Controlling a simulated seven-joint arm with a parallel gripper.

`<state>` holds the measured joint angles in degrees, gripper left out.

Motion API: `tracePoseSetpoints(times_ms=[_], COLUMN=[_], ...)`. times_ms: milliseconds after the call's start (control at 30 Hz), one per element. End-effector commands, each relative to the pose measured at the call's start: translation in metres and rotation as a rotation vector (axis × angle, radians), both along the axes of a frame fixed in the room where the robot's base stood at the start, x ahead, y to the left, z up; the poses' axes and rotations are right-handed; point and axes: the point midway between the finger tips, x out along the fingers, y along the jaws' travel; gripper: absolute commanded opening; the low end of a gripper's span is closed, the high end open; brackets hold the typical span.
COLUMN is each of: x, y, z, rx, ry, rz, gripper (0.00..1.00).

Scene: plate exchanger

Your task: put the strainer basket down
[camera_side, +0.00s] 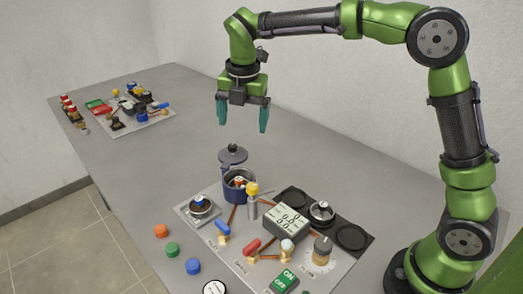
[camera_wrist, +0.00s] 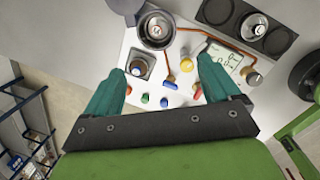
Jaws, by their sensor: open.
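My gripper (camera_side: 243,125) is open and empty, high above the table behind the near panel. Its teal fingers also show apart in the wrist view (camera_wrist: 161,66). A round metal piece with a knob, apparently a strainer basket (camera_side: 321,212), sits in the middle ring of a dark three-ring plate (camera_side: 351,238). It also shows in the wrist view (camera_wrist: 254,26). A blue strainer pot (camera_side: 238,196) stands open, its lid (camera_side: 233,155) swung back. A knobbed insert (camera_side: 239,182) is inside, possibly another basket. A dish with a blue-and-white knob (camera_side: 200,203) sits in a square holder at left.
The panel also carries a grey display (camera_side: 286,222), a yellow knob (camera_side: 252,189), coloured valve handles and a green switch (camera_side: 284,280). Orange, green and blue caps (camera_side: 172,249) lie on the table. A second crowded panel (camera_side: 140,110) is far left. The table between is clear.

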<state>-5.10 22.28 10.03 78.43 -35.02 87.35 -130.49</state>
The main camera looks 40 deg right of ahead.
Motion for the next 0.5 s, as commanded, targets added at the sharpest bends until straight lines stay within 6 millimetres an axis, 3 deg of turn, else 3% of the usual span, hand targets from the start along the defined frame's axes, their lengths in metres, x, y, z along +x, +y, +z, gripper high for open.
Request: tracePoseSetpoints(times_ms=[33,200,367,500], x=[-0.015,-0.072,-0.128,-0.174], y=[-0.006,-0.021,-0.034,-0.044], z=[0.013,0.038,0.045,0.039], rx=[0.028,0.194,0.411,0.636], ry=[-0.037,-0.147,-0.211,-0.213], rz=[-0.123,-0.656,-1.180,-1.633], gripper=[0.90,0.90,0.90,0.90])
